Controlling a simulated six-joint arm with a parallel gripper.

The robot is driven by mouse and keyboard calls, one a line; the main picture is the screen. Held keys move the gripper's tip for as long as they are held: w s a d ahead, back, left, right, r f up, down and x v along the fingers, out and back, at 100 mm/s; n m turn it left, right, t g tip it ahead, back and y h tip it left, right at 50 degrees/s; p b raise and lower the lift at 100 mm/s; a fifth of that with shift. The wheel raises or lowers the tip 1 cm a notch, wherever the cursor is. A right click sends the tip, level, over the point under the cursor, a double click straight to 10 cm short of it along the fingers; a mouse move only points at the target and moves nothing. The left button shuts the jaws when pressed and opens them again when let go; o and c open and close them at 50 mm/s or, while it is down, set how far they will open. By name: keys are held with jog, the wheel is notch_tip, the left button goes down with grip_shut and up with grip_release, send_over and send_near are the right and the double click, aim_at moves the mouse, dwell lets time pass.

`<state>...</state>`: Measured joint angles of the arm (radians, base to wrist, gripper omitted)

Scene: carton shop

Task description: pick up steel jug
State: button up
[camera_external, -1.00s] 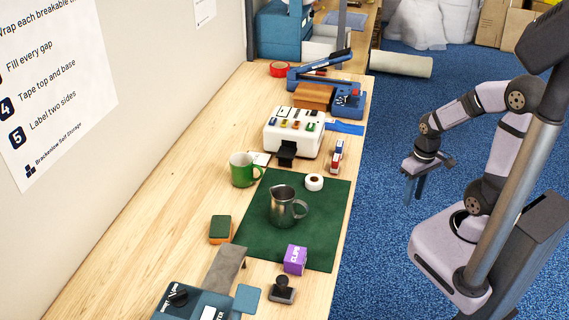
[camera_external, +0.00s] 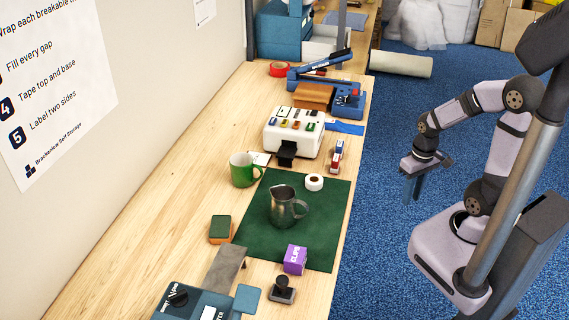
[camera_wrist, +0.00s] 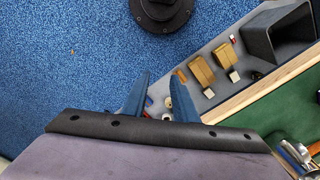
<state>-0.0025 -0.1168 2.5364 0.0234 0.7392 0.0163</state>
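The steel jug (camera_external: 287,207) stands upright on the green mat (camera_external: 318,245) on the wooden bench, its handle toward the right. My gripper (camera_external: 414,189) hangs over the blue floor to the right of the bench, well apart from the jug. In the wrist view its two blue fingers (camera_wrist: 158,100) are spread with clear space between them, so it is open and empty. A shiny metal thing (camera_wrist: 296,152) at the lower right edge of the wrist view is cut off; I cannot tell if it is the jug.
A sponge (camera_external: 220,229) and a stamp (camera_external: 283,289) lie nearer the front. A white block with coloured pieces (camera_external: 293,132) stands behind. Bare bench lies left.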

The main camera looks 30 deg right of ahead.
jog(key=w+a+f+m+g+y+b, duration=0.1)
jog(key=w+a+m+g+y+b, duration=0.35)
jog(key=a, duration=0.75)
jog(key=m+g+y+b, duration=0.2)
jog(key=m+y, duration=0.5)
send_near(307, 209)
jog(key=f, duration=0.1)
jog(key=a+f, duration=0.1)
jog(key=shift+s+f+n+t, duration=0.25)
jog(key=shift+s+f, duration=0.1)
jog(key=shift+s, duration=0.05)
jog(key=shift+w+a+r, duration=0.15)
jog(key=shift+a+r, duration=0.1)
jog(key=p+x, duration=0.1)
jog(key=x, duration=0.4)
jog(key=shift+a, duration=0.2)
jog(key=shift+p+x, duration=0.3)
jog(key=shift+x, duration=0.5)
jog(key=shift+s+a+p, duration=0.3)
jog(key=shift+s, duration=0.15)
jog(key=p+x, duration=0.1)
jog(key=x, duration=0.2)
jog(key=shift+s, duration=0.2)
jog(key=shift+s+a+f, duration=0.2)
jog(key=shift+a+f, duration=0.05)
jog(key=shift+a, duration=0.25)
jog(key=shift+c, duration=0.4)
